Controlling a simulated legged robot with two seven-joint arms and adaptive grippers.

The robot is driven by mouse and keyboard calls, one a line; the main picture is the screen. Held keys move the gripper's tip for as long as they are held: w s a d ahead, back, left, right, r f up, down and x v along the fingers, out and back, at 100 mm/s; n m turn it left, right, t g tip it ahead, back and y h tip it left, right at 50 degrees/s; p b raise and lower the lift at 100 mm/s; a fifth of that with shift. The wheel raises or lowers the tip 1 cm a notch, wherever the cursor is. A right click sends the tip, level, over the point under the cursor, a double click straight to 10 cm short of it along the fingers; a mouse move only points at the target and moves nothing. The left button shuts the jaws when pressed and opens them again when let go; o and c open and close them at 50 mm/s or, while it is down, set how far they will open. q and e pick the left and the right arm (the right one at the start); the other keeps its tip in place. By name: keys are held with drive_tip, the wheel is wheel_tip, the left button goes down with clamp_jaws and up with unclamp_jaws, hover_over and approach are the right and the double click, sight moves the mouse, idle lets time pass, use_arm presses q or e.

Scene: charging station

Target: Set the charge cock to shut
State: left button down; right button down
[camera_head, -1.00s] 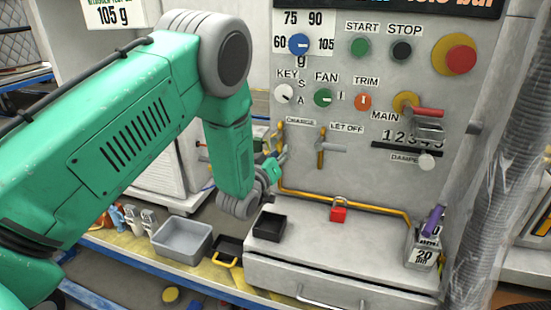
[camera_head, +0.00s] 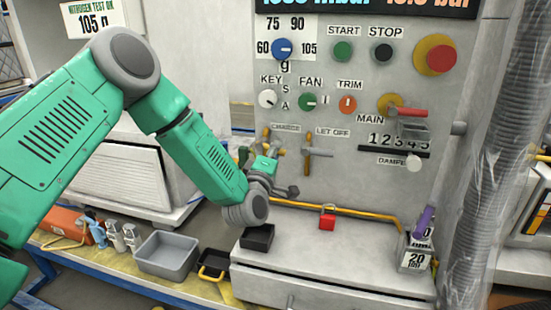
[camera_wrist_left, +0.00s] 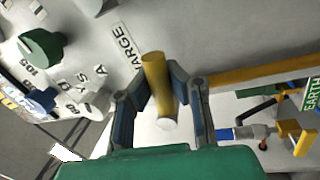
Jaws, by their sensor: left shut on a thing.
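The charge cock has a yellow handle (camera_head: 266,139) on the grey panel, beside the CHARGE label. My left gripper (camera_head: 268,167) is at this cock, and its wrist partly hides the lower end. In the left wrist view, the yellow handle (camera_wrist_left: 154,75) stands between the two fingers of my left gripper (camera_wrist_left: 159,88), which is shut on it. A pale round end shows below the handle. The let-off cock (camera_head: 308,153) stands to the right with its yellow handle upright. My right gripper is in neither view.
A red padlock (camera_head: 327,217) and a black tray (camera_head: 257,238) sit on the ledge below. A grey bin (camera_head: 167,255) and spray bottles stand at left. Knobs and buttons fill the panel above. A ribbed hose (camera_head: 497,170) hangs at right.

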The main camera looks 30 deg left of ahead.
use_arm(q)
drive_tip(key=shift+s+n+y+b, duration=0.15)
drive_tip(key=shift+n+y+b, duration=0.25)
drive_tip(key=shift+n, duration=0.9)
drive_tip(key=c, duration=1.5)
unclamp_jaws()
drive_tip(key=shift+o, duration=0.2)
drive_tip(key=shift+r, duration=0.2)
